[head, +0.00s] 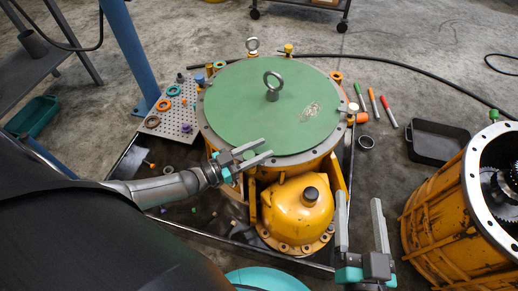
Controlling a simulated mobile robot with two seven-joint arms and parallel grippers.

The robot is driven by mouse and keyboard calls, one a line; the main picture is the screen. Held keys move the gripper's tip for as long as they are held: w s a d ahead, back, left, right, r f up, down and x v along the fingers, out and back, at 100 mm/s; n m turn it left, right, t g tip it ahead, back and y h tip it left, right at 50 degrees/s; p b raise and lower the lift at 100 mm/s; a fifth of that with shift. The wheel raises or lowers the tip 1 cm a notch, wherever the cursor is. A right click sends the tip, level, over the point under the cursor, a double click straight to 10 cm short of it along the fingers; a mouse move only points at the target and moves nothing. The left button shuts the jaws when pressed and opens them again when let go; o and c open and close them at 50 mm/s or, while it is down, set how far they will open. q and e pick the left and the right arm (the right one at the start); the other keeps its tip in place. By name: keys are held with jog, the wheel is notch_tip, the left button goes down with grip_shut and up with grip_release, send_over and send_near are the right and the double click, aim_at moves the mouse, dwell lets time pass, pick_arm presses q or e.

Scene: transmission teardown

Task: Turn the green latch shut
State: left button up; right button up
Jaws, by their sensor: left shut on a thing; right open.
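The yellow transmission housing (300,206) stands upright in the middle, with a round green cover plate (240,112) on top and a metal lifting eye (272,86) at its centre. My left gripper (267,148) is at the front left rim of the cover. Its fingers are around a small green piece (249,155) that looks like the green latch; most of it is hidden by the fingers. The latch's exact angle cannot be told. My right gripper (359,199) is open and empty, to the right of the yellow dome at the front.
A pegboard (172,124) with coloured rings is at the left. Coloured pens (374,103), a metal ring (366,142) and a black tray (436,142) lie on the floor at right. A second yellow housing (440,216) stands far right. A black cable crosses behind.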

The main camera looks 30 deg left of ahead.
pick_arm(q)
grip_shut()
